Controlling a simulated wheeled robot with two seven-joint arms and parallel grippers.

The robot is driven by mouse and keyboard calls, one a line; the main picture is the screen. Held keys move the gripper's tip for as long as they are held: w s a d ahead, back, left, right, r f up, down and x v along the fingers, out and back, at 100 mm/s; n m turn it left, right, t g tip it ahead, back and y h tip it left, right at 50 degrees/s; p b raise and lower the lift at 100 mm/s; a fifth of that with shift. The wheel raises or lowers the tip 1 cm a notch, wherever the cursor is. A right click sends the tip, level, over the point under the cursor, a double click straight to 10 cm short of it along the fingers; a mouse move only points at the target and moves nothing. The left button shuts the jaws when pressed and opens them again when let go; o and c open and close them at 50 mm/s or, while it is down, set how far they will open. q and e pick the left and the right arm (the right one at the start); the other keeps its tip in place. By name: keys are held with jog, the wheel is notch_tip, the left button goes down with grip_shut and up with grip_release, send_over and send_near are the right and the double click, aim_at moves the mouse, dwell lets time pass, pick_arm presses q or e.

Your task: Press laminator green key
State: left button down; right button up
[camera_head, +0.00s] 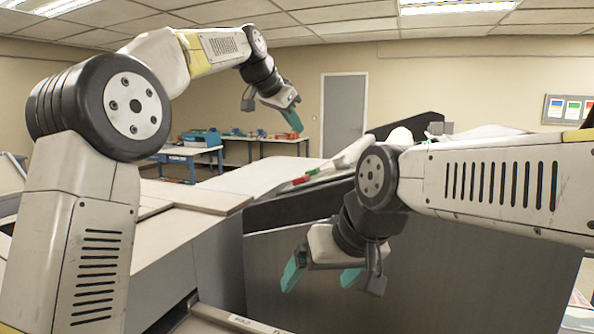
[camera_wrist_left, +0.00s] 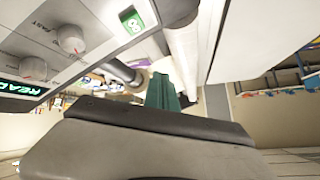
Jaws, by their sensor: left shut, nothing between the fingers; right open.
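The laminator's green key (camera_wrist_left: 132,20), with a white symbol, sits at the edge of the light control panel (camera_wrist_left: 105,15) in the left wrist view. My left gripper's shut teal fingers (camera_wrist_left: 165,92) show below and right of the key in that view, apart from it. In the head view my left gripper (camera_head: 293,119) hangs in the air, pointing down, with nothing held. My right gripper (camera_head: 322,275) is open and empty, low in front of the machine's grey side. In the head view I cannot clearly make out the green key.
Two knobs (camera_wrist_left: 70,38) and a lit green display (camera_wrist_left: 22,88) share the panel. A pale roller (camera_wrist_left: 185,55) lies close right of the key. The machine's flat light top (camera_head: 250,178) fills the middle of the head view. Blue work tables (camera_head: 190,153) stand far back.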

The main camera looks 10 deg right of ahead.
aim_at(313, 172)
pick_arm(q)
jog(key=shift+s+d+f, duration=0.3)
jog(key=shift+d+f, duration=0.1)
jog(key=shift+f, duration=0.95)
jog(key=shift+s+d+f, duration=0.25)
jog(key=shift+d+f, duration=0.2)
jog(key=shift+f, duration=0.9)
jog(key=shift+s+d+f, duration=0.3)
jog(key=shift+d+f, duration=0.1)
jog(key=shift+f, duration=0.95)
jog(key=shift+f, duration=0.1)
jog(key=shift+s+d+f, duration=0.1)
jog(key=shift+f, duration=0.2)
